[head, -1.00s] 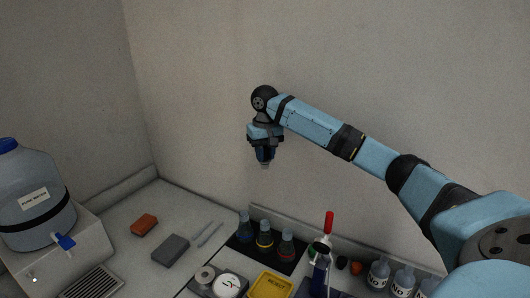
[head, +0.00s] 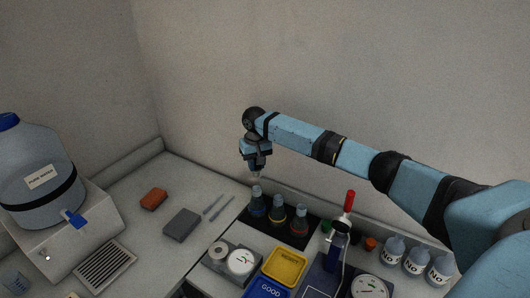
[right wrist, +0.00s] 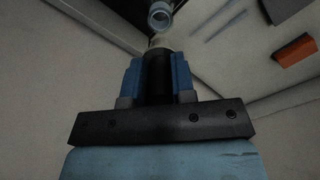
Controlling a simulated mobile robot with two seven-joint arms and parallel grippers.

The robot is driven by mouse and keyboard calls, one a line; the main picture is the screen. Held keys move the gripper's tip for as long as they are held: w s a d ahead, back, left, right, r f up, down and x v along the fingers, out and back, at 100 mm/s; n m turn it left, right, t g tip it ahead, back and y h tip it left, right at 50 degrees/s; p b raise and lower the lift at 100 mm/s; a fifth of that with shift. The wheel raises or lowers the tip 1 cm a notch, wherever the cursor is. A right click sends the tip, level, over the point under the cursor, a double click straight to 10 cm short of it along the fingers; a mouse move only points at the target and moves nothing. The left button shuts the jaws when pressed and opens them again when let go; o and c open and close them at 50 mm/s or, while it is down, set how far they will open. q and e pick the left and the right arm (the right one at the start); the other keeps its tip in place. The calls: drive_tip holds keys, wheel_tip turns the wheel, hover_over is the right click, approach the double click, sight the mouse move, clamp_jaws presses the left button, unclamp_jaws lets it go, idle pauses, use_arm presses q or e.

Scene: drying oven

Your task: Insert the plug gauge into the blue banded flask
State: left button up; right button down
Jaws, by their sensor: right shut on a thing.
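My right gripper (head: 256,165) points down and is shut on the plug gauge. The gauge's pale lower tip (head: 257,177) sticks out below the fingers. In the right wrist view the gauge's black body (right wrist: 157,72) sits between the blue fingers, with a pale end (right wrist: 159,41). The blue banded flask (head: 257,206) stands upright on the black mat, leftmost of three. The tip is just above its mouth in the head view and looks apart from it. A round open flask mouth (right wrist: 160,17) shows just beyond the tip in the right wrist view. My left gripper is not in view.
A yellow banded flask (head: 278,214) and a red banded flask (head: 299,224) stand close to the right. A grey block (head: 182,225) lies left.

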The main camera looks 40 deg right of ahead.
sight(256, 169)
drive_tip(key=shift+s+r, duration=0.1)
drive_tip(key=shift+a+r+p, duration=0.1)
drive_tip(key=shift+r+p, duration=0.05)
drive_tip(key=shift+p, duration=0.7)
wheel_tip(256, 169, down, 4)
drive_tip(key=shift+f+b, duration=0.2)
drive_tip(key=shift+b, duration=0.35)
drive_tip(key=shift+f, duration=0.5)
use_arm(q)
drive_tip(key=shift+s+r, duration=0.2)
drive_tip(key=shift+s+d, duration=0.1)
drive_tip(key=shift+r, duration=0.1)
use_arm(e)
drive_tip(key=shift+r, duration=0.1)
drive_tip(key=shift+p, duration=0.5)
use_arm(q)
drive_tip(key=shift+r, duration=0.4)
